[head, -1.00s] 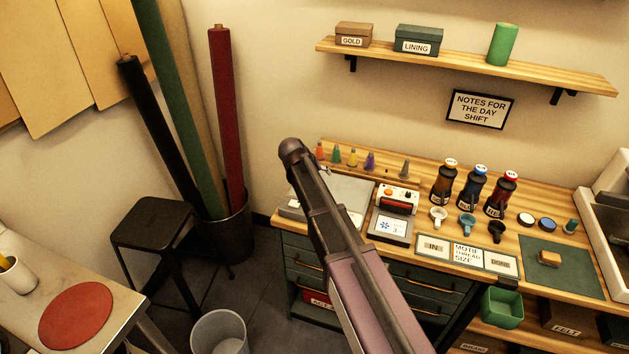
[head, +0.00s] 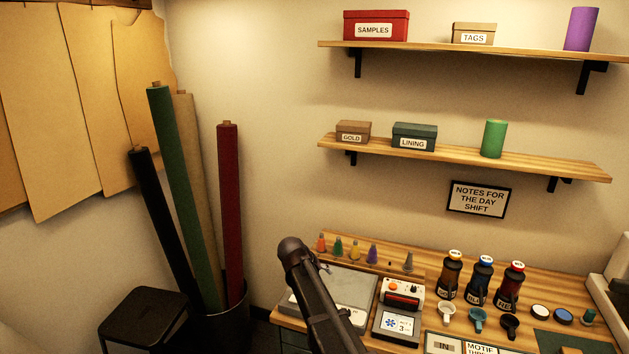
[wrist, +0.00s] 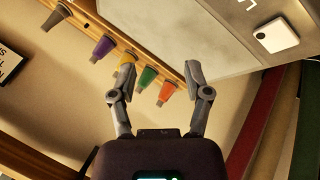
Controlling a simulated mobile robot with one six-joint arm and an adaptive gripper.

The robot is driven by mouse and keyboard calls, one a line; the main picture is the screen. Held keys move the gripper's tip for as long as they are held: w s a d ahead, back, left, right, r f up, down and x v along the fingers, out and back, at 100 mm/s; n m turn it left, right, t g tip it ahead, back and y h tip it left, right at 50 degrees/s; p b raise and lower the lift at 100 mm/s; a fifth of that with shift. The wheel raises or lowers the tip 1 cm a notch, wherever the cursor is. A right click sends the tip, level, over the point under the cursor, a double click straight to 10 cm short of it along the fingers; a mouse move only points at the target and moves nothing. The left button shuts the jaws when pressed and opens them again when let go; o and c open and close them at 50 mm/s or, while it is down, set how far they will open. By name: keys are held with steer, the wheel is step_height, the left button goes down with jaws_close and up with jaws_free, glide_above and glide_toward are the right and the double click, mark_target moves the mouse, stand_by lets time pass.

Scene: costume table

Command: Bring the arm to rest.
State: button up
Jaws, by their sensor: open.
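My gripper (wrist: 160,82) shows in the wrist view with its two fingers spread and nothing between them. Beyond the fingers is a row of small coloured cones, among them an orange cone (wrist: 167,90), a green cone (wrist: 147,78) and a purple cone (wrist: 104,47). In the head view my arm rises from the bottom edge over the left part of the workbench (head: 545,270). There the gripper is mostly hidden behind the arm's end, near a grey flat-topped device (head: 352,286).
Dye bottles, one with a blue cap (head: 480,279), and small cups, one white (head: 447,315), stand right of my arm. A lower shelf (head: 560,168) and upper shelf (head: 520,55) hang above. Fabric rolls, one red (head: 230,210), and a black stool (head: 143,312) stand left.

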steer(key=s+d+f+g+y, duration=0.1)
steer(key=s+d, duration=0.4)
steer(key=s, duration=0.3)
steer(key=s+d+f+m+g+y, duration=0.1)
steer(key=s+d+g+y, duration=0.1)
steer(key=s+d, duration=0.3)
steer(key=s+d+f+m+g+y, duration=0.1)
steer(key=s+d, duration=0.4)
steer(key=s, duration=0.8)
steer(key=shift+f+g+y, duration=0.3)
steer(key=shift+g+y, duration=0.2)
steer(key=shift+y, duration=0.1)
